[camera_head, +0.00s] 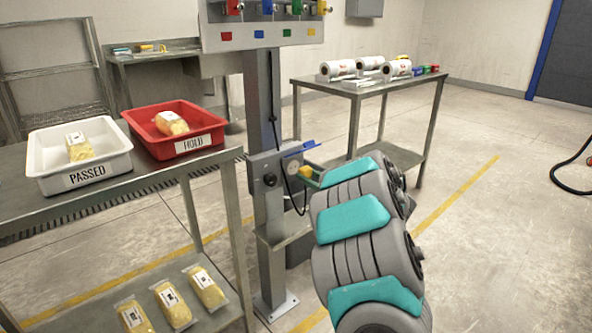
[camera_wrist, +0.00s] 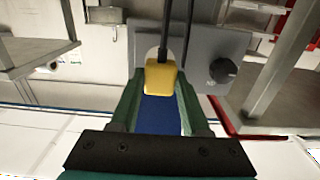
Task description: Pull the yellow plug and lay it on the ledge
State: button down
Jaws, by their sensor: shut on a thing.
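The yellow plug (camera_wrist: 160,78) sits between the green fingertips of my gripper (camera_wrist: 160,88) in the wrist view, with a black cord (camera_wrist: 188,35) running from it. In the head view the plug (camera_head: 306,171) is a small yellow patch beside the grey box on the post. My gripper (camera_head: 312,178) is shut on it, partly hidden by my arm. A pale round socket face (camera_wrist: 152,57) shows behind the plug; I cannot tell whether the plug is still seated in it. The blue ledge (camera_head: 300,148) juts from the box above the plug, and its blue surface (camera_wrist: 158,118) shows between my fingers.
The grey box (camera_wrist: 207,50) carries a black knob (camera_wrist: 222,71) beside the plug. The post (camera_head: 268,235) stands between a left table with a white tray (camera_head: 55,180) and red tray (camera_head: 205,143), and a right table (camera_head: 345,88) with rolls. The ledge looks empty.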

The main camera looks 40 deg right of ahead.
jog(key=shift+s, duration=0.9)
